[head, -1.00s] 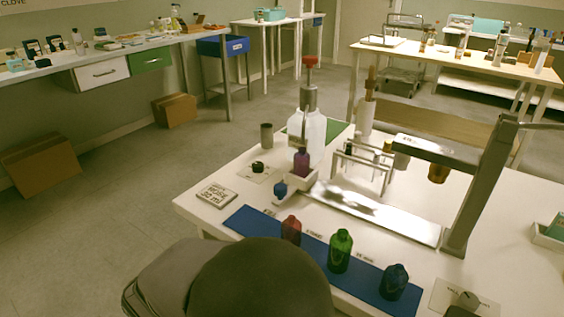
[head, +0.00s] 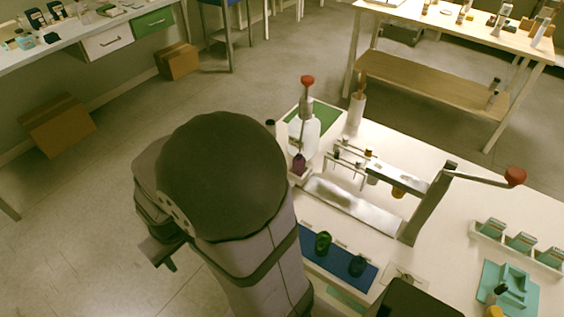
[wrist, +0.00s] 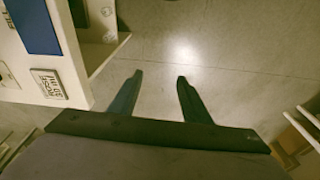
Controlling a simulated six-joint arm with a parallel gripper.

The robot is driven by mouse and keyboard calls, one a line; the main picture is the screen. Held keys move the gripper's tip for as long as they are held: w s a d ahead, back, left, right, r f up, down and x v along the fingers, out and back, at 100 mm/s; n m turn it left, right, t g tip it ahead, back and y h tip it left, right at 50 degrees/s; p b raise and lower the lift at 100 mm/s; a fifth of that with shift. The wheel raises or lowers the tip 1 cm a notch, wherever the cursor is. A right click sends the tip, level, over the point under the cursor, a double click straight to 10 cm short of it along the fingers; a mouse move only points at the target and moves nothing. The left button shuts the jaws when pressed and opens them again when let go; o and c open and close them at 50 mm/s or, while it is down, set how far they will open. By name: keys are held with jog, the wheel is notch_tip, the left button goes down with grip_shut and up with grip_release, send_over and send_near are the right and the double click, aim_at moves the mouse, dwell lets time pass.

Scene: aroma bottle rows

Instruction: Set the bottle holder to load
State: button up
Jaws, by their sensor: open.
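A small white holder (head: 296,179) with a purple bottle (head: 299,164) in it stands under the red-topped pump dispenser (head: 307,82) at the table's left side. No label marks it as the bottle holder, and I see no load mark. My gripper (wrist: 160,76) is open and empty in the wrist view, pointing down over bare floor beside the table edge. In the head view my arm covers the table's left front. A green bottle (head: 323,243) and a dark blue bottle (head: 357,266) stand on the blue mat (head: 337,267).
A press with a red-knobbed lever (head: 515,177) stands over a metal plate (head: 352,206). A teal fixture (head: 508,288) and a white tray of teal boxes (head: 520,243) are at right.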

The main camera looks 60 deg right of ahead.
jog(key=w+d+r+m+p, duration=0.2)
jog(key=d+r+p, duration=0.3)
jog(key=d+r, duration=0.15)
jog(key=s+d+m, duration=0.2)
jog(key=d, duration=0.6)
jog(key=s+d+m+g, duration=0.1)
jog(key=s+d+m, duration=0.1)
jog(key=d, duration=0.7)
jog(key=s+d+m+g, duration=0.1)
jog(key=s+d, duration=0.3)
jog(key=d, duration=0.4)
jog(key=shift+s+d+f+m, duration=0.15)
jog(key=shift+d+m, duration=0.05)
jog(key=shift+m, duration=0.5)
jog(key=shift+s+d, duration=0.1)
jog(key=shift+f+p, duration=0.9)
jog(key=shift+f, duration=2.75)
